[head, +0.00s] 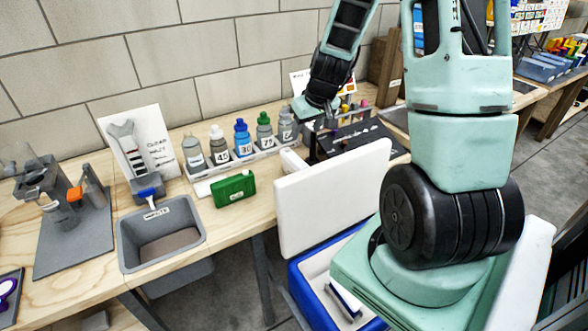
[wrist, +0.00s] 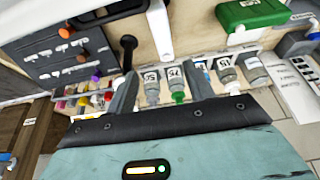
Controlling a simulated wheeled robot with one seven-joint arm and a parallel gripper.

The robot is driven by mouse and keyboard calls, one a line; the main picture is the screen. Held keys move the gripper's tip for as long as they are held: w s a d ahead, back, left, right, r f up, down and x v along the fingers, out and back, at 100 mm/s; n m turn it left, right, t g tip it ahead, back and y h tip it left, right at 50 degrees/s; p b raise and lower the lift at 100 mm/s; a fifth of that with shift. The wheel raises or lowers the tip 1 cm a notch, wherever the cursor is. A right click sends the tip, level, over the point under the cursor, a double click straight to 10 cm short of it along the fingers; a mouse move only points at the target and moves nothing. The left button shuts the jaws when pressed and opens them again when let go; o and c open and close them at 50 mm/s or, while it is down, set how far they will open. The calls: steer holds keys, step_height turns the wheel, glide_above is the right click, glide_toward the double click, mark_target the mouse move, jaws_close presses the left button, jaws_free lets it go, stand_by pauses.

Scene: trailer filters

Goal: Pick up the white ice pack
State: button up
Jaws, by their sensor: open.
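A small white block (head: 293,160), which looks like the white ice pack, lies on the wooden bench between the bottle rack and the black tool board. It also shows in the wrist view (wrist: 160,30), beyond my fingertips at the top and partly cut off by the frame. My gripper (head: 312,110) is above the back of the bench, behind and above the white block. In the wrist view my gripper (wrist: 160,82) is open, its two fingers apart with nothing held between them; bottles show below and beyond them.
A rack (head: 256,153) of several numbered bottles stands left of the block. A green box (head: 234,190) lies in front of the rack. The raised white lid (head: 333,200) of a blue cooler (head: 309,290) stands close in front. A grey bin (head: 130,249) is at left.

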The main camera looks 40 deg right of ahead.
steer(key=p, duration=0.1)
glide_toward(295, 157)
steer(key=x, duration=0.5)
steer(key=shift+d, duration=0.2)
steer(key=shift+a+p+x, duration=0.15)
steer(key=shift+p+x, duration=0.3)
steer(key=shift+x, duration=0.85)
steer(key=shift+a+p+x, duration=0.1)
steer(key=shift+p+x, duration=0.35)
steer(key=shift+x, duration=0.9)
steer(key=shift+a+f, duration=0.1)
jaws_close()
